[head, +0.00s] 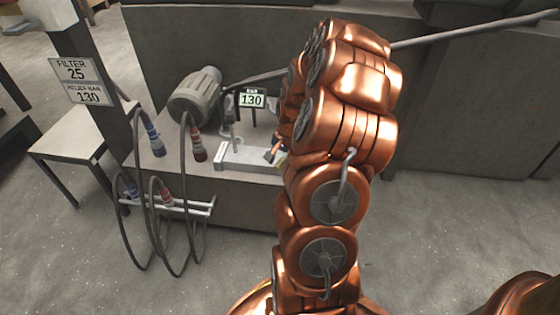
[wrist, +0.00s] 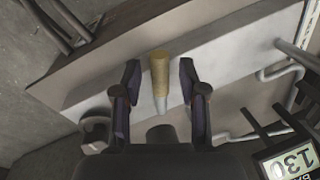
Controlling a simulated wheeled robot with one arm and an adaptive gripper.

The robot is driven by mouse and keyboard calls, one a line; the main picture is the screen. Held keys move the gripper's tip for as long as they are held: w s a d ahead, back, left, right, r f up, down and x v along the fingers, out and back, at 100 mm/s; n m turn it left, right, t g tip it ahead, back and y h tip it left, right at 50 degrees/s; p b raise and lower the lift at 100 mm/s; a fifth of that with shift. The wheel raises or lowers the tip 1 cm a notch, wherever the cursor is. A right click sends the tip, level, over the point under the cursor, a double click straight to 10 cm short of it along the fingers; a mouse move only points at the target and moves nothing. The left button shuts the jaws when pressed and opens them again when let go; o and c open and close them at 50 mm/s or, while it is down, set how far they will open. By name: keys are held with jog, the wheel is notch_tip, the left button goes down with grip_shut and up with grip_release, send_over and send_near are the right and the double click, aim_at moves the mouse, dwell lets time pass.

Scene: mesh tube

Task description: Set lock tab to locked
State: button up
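In the wrist view a small peg-like piece (wrist: 159,75), yellowish at one end and pale grey at the other, lies between my gripper's fingers (wrist: 160,82). The two dark fingers stand apart with a gap on each side of it, so my gripper is open. I cannot tell for sure whether this piece is the lock tab, nor its lock state. In the head view my copper-coloured arm hides most of my gripper. A small orange-brown piece (head: 272,153) shows beside the arm, over a pale grey block (head: 235,158) on the bench.
A grey motor (head: 196,95) and a "130" display (head: 252,99) stand behind the block; the display also shows in the wrist view (wrist: 291,163). Cables with blue and red connectors (head: 154,140) hang at left near a rack (head: 170,207). A white stool (head: 68,140) stands further left.

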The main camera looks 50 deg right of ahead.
grip_shut()
dwell(0.3)
